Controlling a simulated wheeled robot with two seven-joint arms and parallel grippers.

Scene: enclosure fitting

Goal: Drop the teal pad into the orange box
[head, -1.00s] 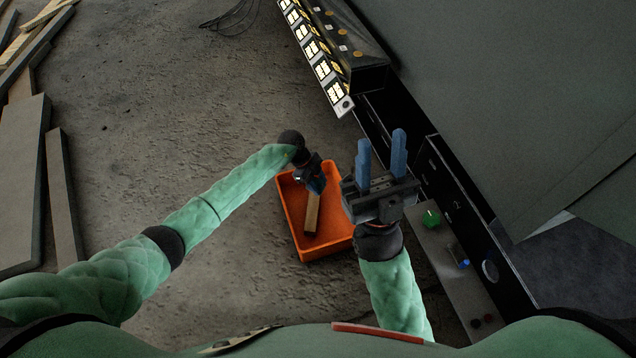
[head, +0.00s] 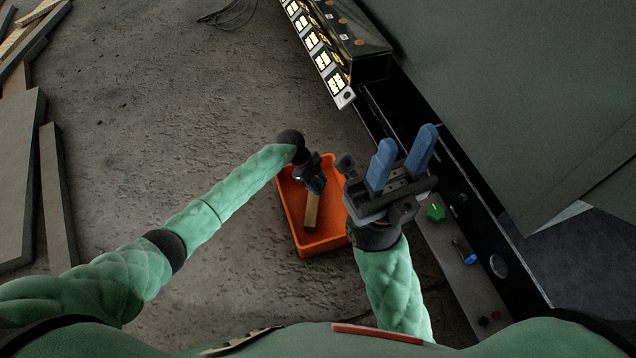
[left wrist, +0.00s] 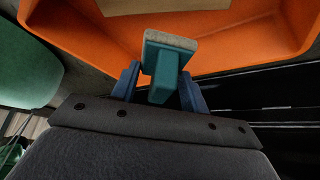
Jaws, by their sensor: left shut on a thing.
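The teal pad (left wrist: 161,72) shows in the left wrist view, with a teal stem and a flat grey face. My left gripper (left wrist: 160,88) is shut on its stem between blue fingers. In the head view my left gripper (head: 316,185) is over the orange box (head: 303,248); the pad cannot be made out there. The orange box also fills the top of the left wrist view (left wrist: 75,28). My right gripper (head: 405,146) is open and empty right of the box, its blue fingers apart.
A wooden block (head: 311,212) lies in the box. Right of my right gripper is a grey panel (head: 450,262) with a green knob (head: 436,212) and a blue switch (head: 464,255). A dark enclosure stands at the right. Boards (head: 20,180) lie at the far left; the floor between is clear.

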